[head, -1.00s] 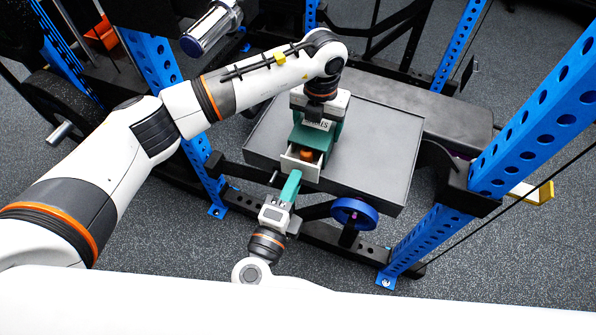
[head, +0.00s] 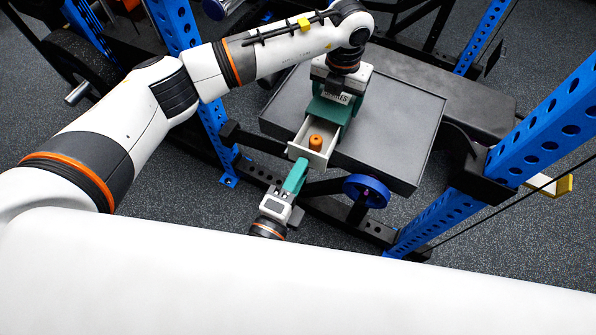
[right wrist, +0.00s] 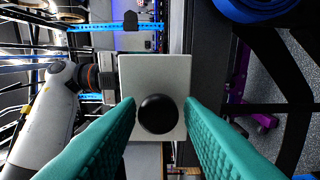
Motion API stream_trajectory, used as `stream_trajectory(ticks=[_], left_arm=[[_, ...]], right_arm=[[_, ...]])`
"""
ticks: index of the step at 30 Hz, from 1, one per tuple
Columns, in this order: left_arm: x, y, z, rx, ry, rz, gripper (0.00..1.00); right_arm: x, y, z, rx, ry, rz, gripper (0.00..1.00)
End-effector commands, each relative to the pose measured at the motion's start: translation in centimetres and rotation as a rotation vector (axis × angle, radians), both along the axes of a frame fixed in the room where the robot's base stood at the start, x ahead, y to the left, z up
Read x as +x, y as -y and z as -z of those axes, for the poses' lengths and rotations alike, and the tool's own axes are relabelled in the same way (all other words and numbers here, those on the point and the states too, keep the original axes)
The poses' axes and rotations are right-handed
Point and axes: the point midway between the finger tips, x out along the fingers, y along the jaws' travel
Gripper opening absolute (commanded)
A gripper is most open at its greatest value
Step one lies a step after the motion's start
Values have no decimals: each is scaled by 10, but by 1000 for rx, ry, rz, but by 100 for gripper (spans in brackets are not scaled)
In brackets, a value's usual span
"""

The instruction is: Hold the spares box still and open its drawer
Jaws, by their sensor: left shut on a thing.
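The spares box (head: 329,109) is a small green case with a pale label, standing on a grey flat surface. My left gripper (head: 338,86) is shut on its top from above; its fingertips are hard to see. The box's pale drawer (head: 321,158) is pulled out toward me, with an orange cylindrical thing (head: 316,142) in it. In the right wrist view, the drawer front (right wrist: 152,72) carries a round black knob (right wrist: 158,114). My right gripper (right wrist: 160,104), also in the head view (head: 298,170), has its green fingers on either side of the knob, with narrow gaps showing.
The grey surface (head: 395,130) has free room right of the box. Blue rack posts (head: 545,125) rise at right and left. A blue disc (head: 366,190) sits below the surface's front edge. A dark bench (head: 455,100) lies behind.

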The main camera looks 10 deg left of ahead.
Motion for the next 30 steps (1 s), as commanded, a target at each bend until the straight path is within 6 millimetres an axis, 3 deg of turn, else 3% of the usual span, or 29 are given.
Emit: stream_trajectory(ticks=[18,30], left_arm=[[0,0,0,0,0,0,48],[0,0,0,0,0,0,48]], right_arm=[[-104,-29,1,0,-6,-1,34],[-114,-32,0,1,-2,-1,34]])
